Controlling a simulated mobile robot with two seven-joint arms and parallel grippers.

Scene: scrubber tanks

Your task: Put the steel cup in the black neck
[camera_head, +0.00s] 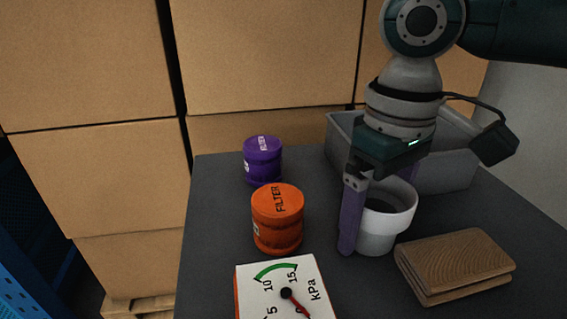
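A pale grey cup (378,238), which looks like the steel cup, is upright at the middle right of the table. It has a wide upper band, a narrower base and a dark inside. My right gripper (378,212) comes down over it from above. One purple finger stands at the cup's left front side, its tip low near the table. The other finger is mostly hidden behind the cup's rim. The fingers are apart with the cup between them; whether they press on it I cannot tell. I see no black neck. My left gripper is out of view.
An orange filter can (277,222) and a purple one (262,160) stand left of the cup. A kPa gauge (262,293) is at the front, a wooden block (455,264) at the right. A grey bin (458,172) stands behind. Cardboard boxes (262,55) rise beyond the dark table (215,235).

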